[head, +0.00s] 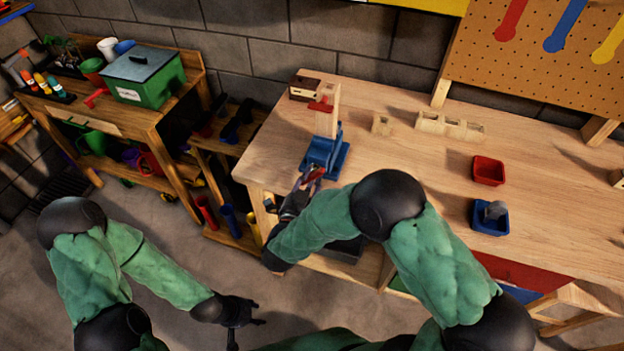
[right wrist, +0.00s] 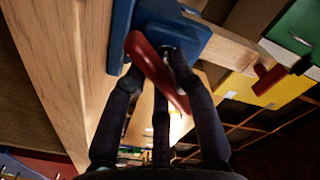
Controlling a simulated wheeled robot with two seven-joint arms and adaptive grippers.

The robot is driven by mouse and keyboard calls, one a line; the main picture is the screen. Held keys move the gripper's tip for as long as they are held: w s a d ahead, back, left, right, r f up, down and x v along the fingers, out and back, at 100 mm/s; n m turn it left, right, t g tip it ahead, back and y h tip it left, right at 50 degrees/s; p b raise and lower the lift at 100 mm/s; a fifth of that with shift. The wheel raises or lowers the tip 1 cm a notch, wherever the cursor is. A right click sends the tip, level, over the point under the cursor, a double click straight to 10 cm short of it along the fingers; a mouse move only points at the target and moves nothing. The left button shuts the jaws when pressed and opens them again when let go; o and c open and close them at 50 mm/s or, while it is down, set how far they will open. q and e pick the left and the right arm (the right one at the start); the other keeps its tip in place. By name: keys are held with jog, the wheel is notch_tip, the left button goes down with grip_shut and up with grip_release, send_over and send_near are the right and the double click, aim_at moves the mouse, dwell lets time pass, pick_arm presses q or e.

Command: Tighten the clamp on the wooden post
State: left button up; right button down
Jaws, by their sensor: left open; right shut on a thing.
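The wooden post (head: 326,122) rises from the blue clamp (head: 322,158) at the left end of the workbench. A red piece (head: 320,104) sits near the post's top. My right gripper (head: 303,189) is at the clamp's front, shut on its red handle (head: 315,174). In the right wrist view the red handle (right wrist: 150,65) lies slantwise between my fingers, in front of the blue clamp body (right wrist: 178,35). The fingers partly cover the handle. My left gripper (head: 245,322) is open and empty, low over the floor at the lower left.
The workbench (head: 400,165) holds wooden blocks (head: 450,127), a red bin (head: 488,170) and a blue bin (head: 489,217). A wooden box (head: 304,88) stands behind the post. A cluttered shelf with a green box (head: 145,80) stands at left. The bench middle is clear.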

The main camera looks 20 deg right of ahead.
jog(key=shift+f+m+b, duration=0.15)
jog(key=shift+m+b, duration=0.15)
jog(key=shift+m, duration=0.3)
jog(key=c, duration=1.1)
grip_release()
jog(key=shift+s+a, duration=0.1)
jog(key=v, duration=1.1)
jog(key=shift+s+a, duration=0.2)
jog(key=shift+s, duration=0.1)
